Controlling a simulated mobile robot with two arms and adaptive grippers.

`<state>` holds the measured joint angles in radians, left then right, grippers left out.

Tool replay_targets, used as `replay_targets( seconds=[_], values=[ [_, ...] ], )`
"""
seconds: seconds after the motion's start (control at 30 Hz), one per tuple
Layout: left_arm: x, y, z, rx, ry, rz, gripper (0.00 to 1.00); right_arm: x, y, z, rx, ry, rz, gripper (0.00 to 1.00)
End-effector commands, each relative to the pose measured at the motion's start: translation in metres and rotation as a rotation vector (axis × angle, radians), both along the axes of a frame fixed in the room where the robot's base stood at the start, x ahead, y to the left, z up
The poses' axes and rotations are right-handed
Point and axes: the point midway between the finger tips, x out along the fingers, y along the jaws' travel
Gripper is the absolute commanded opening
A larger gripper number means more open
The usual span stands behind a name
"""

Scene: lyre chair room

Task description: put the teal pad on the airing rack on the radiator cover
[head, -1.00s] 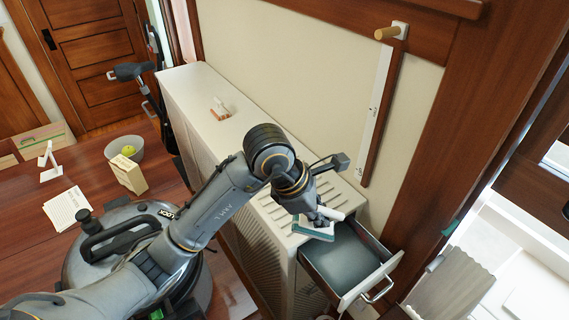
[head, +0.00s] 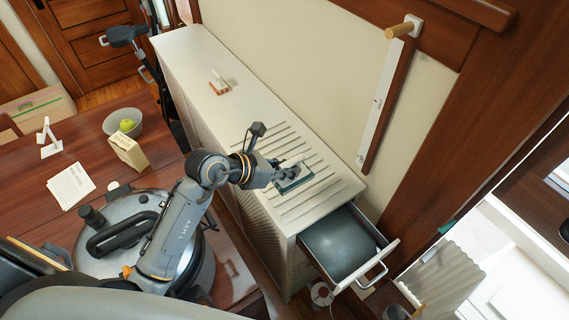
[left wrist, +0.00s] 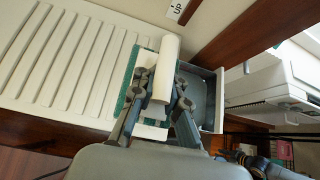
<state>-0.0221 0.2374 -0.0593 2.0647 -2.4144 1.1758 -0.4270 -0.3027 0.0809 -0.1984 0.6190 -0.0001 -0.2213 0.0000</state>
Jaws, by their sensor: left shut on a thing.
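The teal pad (head: 296,186) has a pale backing and a thick white bar-shaped handle (left wrist: 166,66). My left gripper (head: 288,173) is shut on this handle, and its two fingers (left wrist: 161,92) flank it in the left wrist view. The pad's teal edge (left wrist: 124,98) shows beside the fingers. The airing rack (head: 273,138) is the white slatted area on top of the radiator cover (head: 205,75), and its slats (left wrist: 60,50) also show in the left wrist view. The pad is over the rack's near end; I cannot tell whether it touches. My right gripper is not in view.
An open, empty-looking drawer (head: 335,248) sticks out at the cover's near end. A small brush-like object (head: 219,84) lies on the cover's far part. A wooden rail with a peg (head: 390,95) hangs on the wall. A table (head: 85,150) with a bowl (head: 122,124) stands left.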

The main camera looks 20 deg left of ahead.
Motion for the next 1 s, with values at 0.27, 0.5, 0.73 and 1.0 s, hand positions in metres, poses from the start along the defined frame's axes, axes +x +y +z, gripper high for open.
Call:
replay_targets(
  seconds=[0.27, 0.5, 0.73, 1.0],
  values=[
    [0.054, 0.025, -0.042, -0.004, 0.005, 0.002, 0.0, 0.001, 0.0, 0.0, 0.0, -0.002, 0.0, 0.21],
    [0.073, 0.035, -0.069, 0.0, -0.001, -0.001, 0.0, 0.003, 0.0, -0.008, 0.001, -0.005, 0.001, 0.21],
    [0.079, 0.037, -0.089, -0.003, 0.001, -0.001, 0.0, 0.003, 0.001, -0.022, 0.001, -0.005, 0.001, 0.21],
    [0.079, 0.038, -0.107, 0.0, 0.0, -0.003, 0.0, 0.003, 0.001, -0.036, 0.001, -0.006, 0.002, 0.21]
  ],
)
